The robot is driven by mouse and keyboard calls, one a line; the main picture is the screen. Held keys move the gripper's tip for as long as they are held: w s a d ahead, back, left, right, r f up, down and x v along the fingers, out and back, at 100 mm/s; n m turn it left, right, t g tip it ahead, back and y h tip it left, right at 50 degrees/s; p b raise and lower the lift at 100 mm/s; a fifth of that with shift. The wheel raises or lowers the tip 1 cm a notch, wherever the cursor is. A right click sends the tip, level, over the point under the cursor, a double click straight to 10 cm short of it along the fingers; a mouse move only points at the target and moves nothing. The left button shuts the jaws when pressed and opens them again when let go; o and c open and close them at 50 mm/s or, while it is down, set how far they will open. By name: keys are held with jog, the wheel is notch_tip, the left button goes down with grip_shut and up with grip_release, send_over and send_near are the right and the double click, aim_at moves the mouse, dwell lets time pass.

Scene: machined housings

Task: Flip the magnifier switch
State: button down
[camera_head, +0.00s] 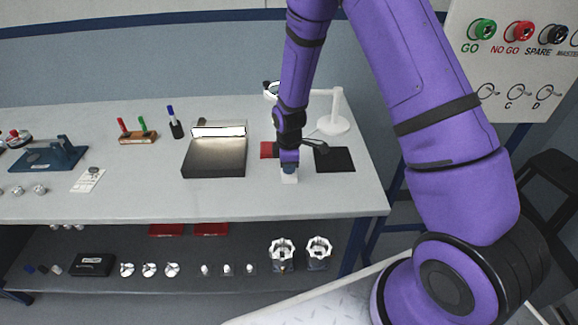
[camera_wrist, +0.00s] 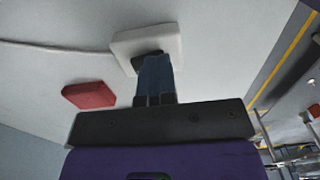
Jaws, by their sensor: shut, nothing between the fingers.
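The magnifier (camera_head: 338,110) is a white lamp-like stand on a round base at the back right of the bench. A small white switch box (camera_head: 289,178) lies on the bench in front of it. It also shows in the wrist view (camera_wrist: 163,42), with a dark rocker partly hidden by the fingertips and a cable running off to the left. My gripper (camera_head: 289,168) is shut and empty. In the wrist view its blue fingers (camera_wrist: 154,72) point at the dark rocker and look to be at or touching it; contact is hard to tell.
A red block (camera_head: 267,150) lies close to the switch box, and a black pad (camera_head: 334,160) lies to its right. A metal box (camera_head: 214,158) stands to the left. The front of the bench (camera_head: 230,202) is clear. Parts sit on the shelf below.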

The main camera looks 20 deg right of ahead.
jog(key=shift+w+d+r, duration=0.2)
jog(key=shift+w+d, duration=0.05)
jog(key=shift+w, duration=0.45)
jog(key=shift+r, duration=0.1)
jog(key=shift+w+r, duration=0.15)
jog(key=shift+r, duration=0.2)
notch_tip(320, 180, up, 13)
jog(key=w, duration=0.2)
jog(key=shift+w+d, duration=0.25)
jog(key=shift+d, duration=0.2)
jog(key=shift+f, duration=0.1)
